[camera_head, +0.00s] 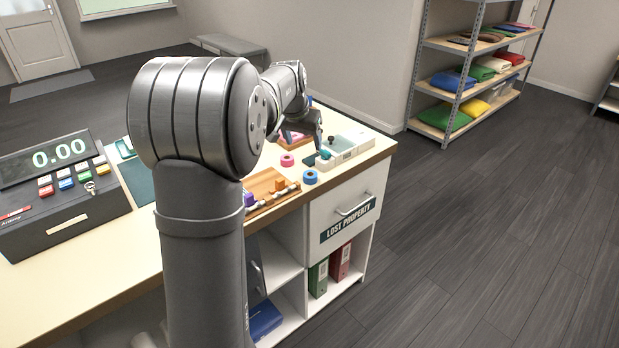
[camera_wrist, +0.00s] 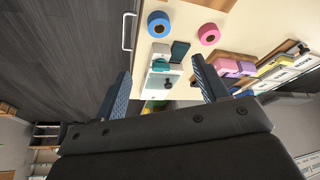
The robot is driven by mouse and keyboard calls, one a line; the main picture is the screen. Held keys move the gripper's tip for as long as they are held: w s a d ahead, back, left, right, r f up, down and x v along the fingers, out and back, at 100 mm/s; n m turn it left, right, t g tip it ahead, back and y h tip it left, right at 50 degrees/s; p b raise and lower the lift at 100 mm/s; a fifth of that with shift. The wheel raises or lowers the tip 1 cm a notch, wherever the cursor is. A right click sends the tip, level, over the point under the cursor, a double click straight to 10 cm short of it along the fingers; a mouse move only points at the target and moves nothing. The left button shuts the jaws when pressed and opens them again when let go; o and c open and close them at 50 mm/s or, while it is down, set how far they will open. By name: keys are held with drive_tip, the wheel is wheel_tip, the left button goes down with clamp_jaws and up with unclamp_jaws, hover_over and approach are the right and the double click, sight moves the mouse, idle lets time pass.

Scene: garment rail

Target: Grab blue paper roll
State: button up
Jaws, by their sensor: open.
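The blue paper roll (camera_head: 310,177) lies flat on the counter near its front edge, a ring with a brown centre. It also shows in the wrist view (camera_wrist: 158,24), at the top, beyond my fingertips. A pink roll (camera_head: 287,160) lies behind it and to the left; it shows at the right of the blue one in the wrist view (camera_wrist: 209,33). My gripper (camera_head: 313,142) is above the far part of the counter, apart from the blue roll. In the wrist view my gripper (camera_wrist: 162,82) is open, with nothing between its fingers.
A pale device with teal parts (camera_head: 345,146) stands right of the rolls. A wooden tray (camera_head: 265,187) with purple and orange items sits to the left. The cash register (camera_head: 62,190) is farther left. A drawer marked LOST PROPERTY (camera_head: 335,222) is below the counter edge.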

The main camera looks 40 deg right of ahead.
hover_over(310, 174)
drive_tip(key=s+a, duration=0.1)
drive_tip(key=a, duration=0.1)
wheel_tip(310, 174, down, 9)
drive_tip(key=shift+d+f, duration=0.15)
drive_tip(key=shift+f, duration=0.05)
drive_tip(key=shift+a+x, duration=0.15)
drive_tip(key=shift+x, duration=1.15)
drive_tip(key=shift+a+x, duration=0.15)
drive_tip(key=shift+x, duration=1.15)
drive_tip(key=shift+s+f, duration=0.1)
drive_tip(key=shift+s, duration=0.1)
drive_tip(key=c, duration=1.1)
